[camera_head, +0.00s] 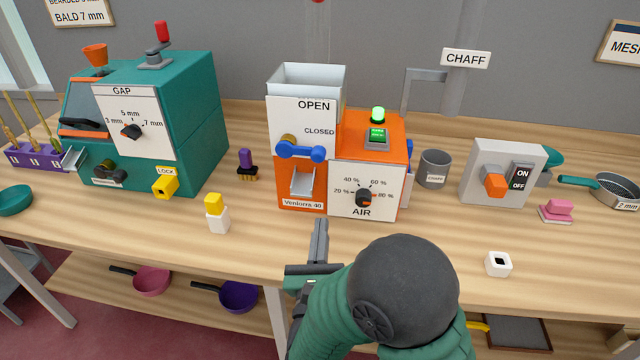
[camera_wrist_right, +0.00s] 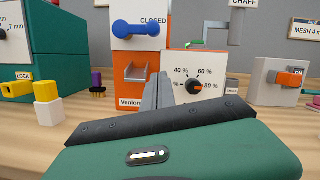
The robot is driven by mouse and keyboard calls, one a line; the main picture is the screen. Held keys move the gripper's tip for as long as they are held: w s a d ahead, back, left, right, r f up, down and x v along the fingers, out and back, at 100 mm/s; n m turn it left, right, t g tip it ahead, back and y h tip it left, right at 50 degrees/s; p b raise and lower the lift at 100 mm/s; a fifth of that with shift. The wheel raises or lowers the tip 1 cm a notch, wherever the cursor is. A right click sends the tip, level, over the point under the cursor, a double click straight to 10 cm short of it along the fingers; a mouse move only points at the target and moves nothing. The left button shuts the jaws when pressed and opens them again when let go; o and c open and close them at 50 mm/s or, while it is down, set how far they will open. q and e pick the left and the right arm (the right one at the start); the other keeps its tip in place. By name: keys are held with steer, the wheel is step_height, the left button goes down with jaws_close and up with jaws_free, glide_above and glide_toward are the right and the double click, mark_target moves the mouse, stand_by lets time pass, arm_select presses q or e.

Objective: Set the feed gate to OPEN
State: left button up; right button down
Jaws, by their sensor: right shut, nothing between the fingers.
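The feed gate lever (camera_head: 302,151) is a blue handle on a brass pivot, on the white front of the orange Ventorra 40 machine (camera_head: 289,195). It lies roughly level, its knob to the right, just below the CLOSED label (camera_head: 319,131). The OPEN label (camera_head: 314,105) is higher up. The lever also shows at the top of the right wrist view (camera_wrist_right: 136,29). My right gripper (camera_head: 320,224) is shut and empty, in front of and below the machine, apart from the lever. In the right wrist view its fingers (camera_wrist_right: 165,88) overlap the machine's lower front. My left gripper is not in view.
The AIR dial (camera_head: 364,197) is right of the chute (camera_head: 304,181). A yellow-and-white block (camera_head: 216,213) and purple brush (camera_head: 246,163) stand left of the machine. A grey cup (camera_head: 435,169) and switch box (camera_head: 500,172) stand right. A white cube (camera_head: 498,264) lies near the front edge.

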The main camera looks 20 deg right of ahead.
mark_target(302, 153)
steer(key=w+d+r+p, duration=0.3)
steer(key=w+r, duration=0.3)
steer(key=w, duration=0.3)
steer(key=shift+d+r+p, duration=0.15)
steer(key=shift+d+p, duration=0.15)
steer(key=shift+p, duration=0.1)
steer(key=shift+w, duration=0.15)
steer(key=shift+d, duration=0.1)
